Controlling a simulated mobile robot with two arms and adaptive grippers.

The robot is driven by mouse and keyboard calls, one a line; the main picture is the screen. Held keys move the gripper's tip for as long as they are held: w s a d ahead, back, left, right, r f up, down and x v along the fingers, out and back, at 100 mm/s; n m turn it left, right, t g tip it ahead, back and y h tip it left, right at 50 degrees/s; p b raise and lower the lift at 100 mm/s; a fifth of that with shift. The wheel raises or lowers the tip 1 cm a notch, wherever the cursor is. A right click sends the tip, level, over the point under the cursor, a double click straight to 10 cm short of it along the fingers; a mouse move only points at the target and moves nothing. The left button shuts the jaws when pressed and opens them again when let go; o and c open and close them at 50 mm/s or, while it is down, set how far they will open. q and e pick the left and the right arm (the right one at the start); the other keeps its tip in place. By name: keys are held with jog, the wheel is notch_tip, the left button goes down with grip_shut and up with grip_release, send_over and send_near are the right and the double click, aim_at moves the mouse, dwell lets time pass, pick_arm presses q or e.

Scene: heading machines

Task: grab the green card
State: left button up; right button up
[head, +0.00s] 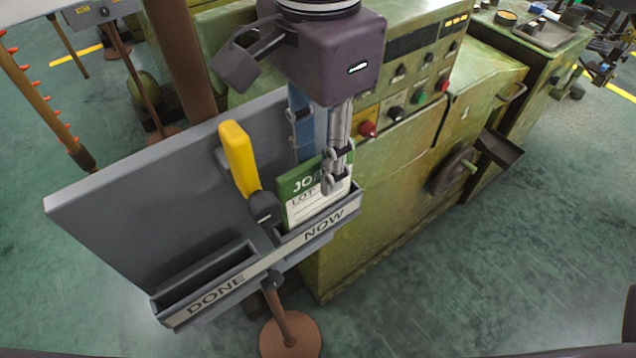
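The green card (304,202) has a green header reading "JOB" and a white lower part reading "LOT". It stands tilted in the slot marked NOW of a grey rack (120,215), with its lower edge hidden behind the slot's front. My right gripper (336,172) reaches down from above, its fingers over the card's upper right part and hiding some of it. The fingers show nearly one behind the other, so I cannot tell whether they are apart or touch the card. My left gripper is not in view.
The slot marked DONE (205,280) looks empty. A yellow-handled item (238,160) stands close left of the card. A green machine (400,190) with buttons and a handwheel (452,170) is close on the right. Open floor (500,280) lies at lower right.

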jog(key=shift+s+f, duration=0.1)
jog(key=shift+f, duration=0.1)
jog(key=c, duration=0.7)
grip_shut()
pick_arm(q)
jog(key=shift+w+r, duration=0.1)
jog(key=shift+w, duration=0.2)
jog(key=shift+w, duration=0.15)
pick_arm(e)
jog(key=shift+r, duration=0.15)
